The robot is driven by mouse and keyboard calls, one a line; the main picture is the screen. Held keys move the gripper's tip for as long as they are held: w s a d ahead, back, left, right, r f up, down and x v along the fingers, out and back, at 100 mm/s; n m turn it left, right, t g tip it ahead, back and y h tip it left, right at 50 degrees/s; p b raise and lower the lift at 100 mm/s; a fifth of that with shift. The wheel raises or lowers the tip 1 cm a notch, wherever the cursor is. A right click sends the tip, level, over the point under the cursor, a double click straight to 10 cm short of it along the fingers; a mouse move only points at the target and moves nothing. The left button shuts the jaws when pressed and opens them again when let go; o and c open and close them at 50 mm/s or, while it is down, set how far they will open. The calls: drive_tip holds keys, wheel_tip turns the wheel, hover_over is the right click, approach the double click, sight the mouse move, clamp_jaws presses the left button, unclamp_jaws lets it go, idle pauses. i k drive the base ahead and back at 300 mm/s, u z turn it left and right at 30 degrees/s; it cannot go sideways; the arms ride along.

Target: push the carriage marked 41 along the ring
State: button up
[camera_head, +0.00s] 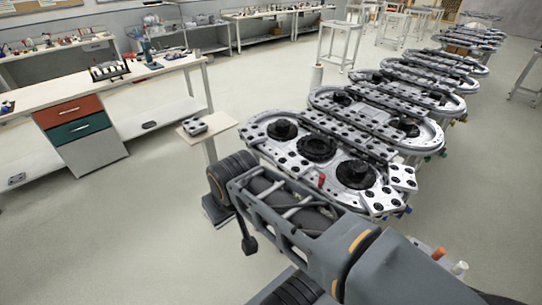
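The nearest oval ring track (255,128) is silver-grey, with dark round wheels inside it and pale plates with black dots along its top. Two plates stand out at its right end, an upper plate (402,177) and a lower plate (380,201). No number can be read on any of them, so I cannot tell which carriage is marked 41. My grey arm lies across the lower middle, in front of the track's near edge, and hides part of it. My gripper's fingers cannot be made out.
More oval tracks (375,120) recede to the upper right. A small stand (222,124) bearing a grey block (195,126) is left of the near track. A workbench (40,97) with red and green drawers stands at left.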

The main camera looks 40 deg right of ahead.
sight(296, 165)
drive_tip(key=z, duration=1.3)
drive_tip(key=k, duration=0.6)
drive_tip(key=u, duration=0.55)
drive_tip(key=i, duration=0.65)
drive_tip(key=u, duration=0.6)
drive_tip(key=i, duration=1.25)
drive_tip(key=z, duration=0.35)
